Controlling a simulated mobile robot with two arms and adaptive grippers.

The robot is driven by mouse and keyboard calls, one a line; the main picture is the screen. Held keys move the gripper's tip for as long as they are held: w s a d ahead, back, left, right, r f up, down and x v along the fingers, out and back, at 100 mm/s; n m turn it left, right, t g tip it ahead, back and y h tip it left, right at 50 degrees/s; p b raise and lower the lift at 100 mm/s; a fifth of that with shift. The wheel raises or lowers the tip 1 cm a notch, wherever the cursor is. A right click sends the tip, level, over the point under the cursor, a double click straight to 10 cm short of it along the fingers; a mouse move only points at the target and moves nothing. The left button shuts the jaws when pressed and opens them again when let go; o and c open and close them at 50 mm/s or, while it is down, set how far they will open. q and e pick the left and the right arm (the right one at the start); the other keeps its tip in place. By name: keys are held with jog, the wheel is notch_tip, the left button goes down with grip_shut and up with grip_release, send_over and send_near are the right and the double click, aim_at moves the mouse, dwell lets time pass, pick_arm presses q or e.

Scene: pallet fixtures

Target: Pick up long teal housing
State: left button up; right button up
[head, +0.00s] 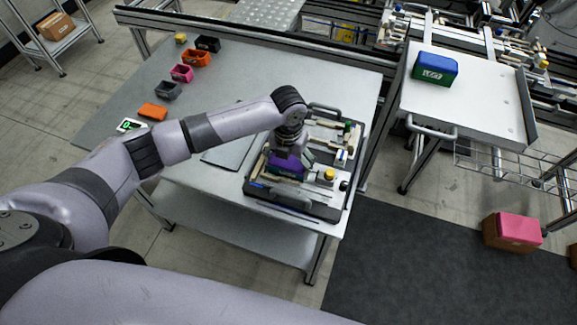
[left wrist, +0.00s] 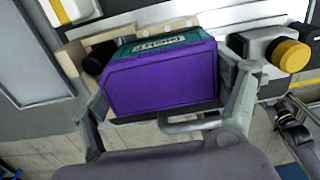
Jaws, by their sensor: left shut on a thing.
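The teal housing is a block with a purple end face and a teal side bearing a white label. In the left wrist view, the housing (left wrist: 160,78) fills the middle, between the two fingers of my left gripper (left wrist: 165,105). In the head view, my left gripper (head: 290,155) points down over the black-framed tray, shut on the housing (head: 284,168), of which mostly purple shows. The gripper and arm hide part of it. I cannot tell whether it rests in the tray or is clear of it. My right gripper is not in view.
The tray (head: 318,211) stands on the grey table's right part, with a yellow-capped part (head: 328,175) close to the gripper. Small coloured bins, including an orange one (head: 197,58), line the table's back left. A blue-and-green box (head: 435,68) sits on the white stand (head: 475,110).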

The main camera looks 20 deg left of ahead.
pick_arm(q)
jog(key=c, duration=0.4)
jog(key=shift+c, duration=0.2)
jog(key=shift+r, duration=0.15)
